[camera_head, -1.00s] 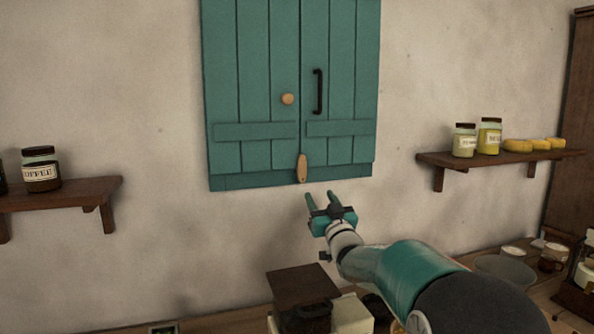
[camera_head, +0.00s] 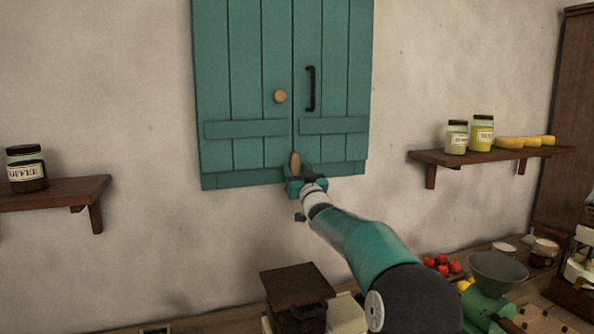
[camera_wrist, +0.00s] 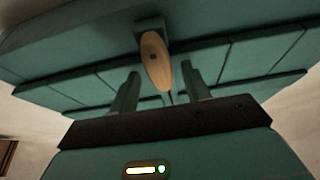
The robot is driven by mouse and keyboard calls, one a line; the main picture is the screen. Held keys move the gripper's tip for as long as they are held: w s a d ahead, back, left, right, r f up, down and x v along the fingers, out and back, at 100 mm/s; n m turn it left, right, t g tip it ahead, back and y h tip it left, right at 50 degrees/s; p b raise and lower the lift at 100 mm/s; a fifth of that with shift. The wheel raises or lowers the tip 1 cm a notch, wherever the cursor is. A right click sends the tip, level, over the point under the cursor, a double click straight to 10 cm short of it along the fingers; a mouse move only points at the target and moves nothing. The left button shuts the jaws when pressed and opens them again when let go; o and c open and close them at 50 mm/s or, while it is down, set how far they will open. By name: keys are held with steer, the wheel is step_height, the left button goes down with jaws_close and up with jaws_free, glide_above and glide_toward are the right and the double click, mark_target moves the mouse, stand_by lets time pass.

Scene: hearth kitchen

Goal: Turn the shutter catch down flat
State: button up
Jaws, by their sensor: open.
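The shutter catch (camera_head: 295,163) is a small tan wooden tab at the bottom of the teal shutters (camera_head: 245,160), at the seam between the two leaves. It stands upright, and its lower part is hidden by my gripper in the head view. In the wrist view the catch (camera_wrist: 157,62) hangs ahead of and above my gripper (camera_wrist: 160,90), roughly in line with the gap between the fingers. My gripper (camera_head: 302,178) is open at the shutters' lower edge. I cannot tell whether a finger touches the catch.
A round knob (camera_head: 280,96) and a black handle (camera_head: 311,89) are on the shutters. Shelves with jars (camera_head: 456,137) stand to either side. A dark-topped box (camera_head: 297,286) and a funnel (camera_head: 497,267) sit on the counter below. The wall around the shutters is bare.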

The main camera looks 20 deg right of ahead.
steer(key=shift+w+r, duration=0.1)
steer(key=shift+r, duration=0.05)
steer(key=shift+w, duration=0.1)
jaws_close()
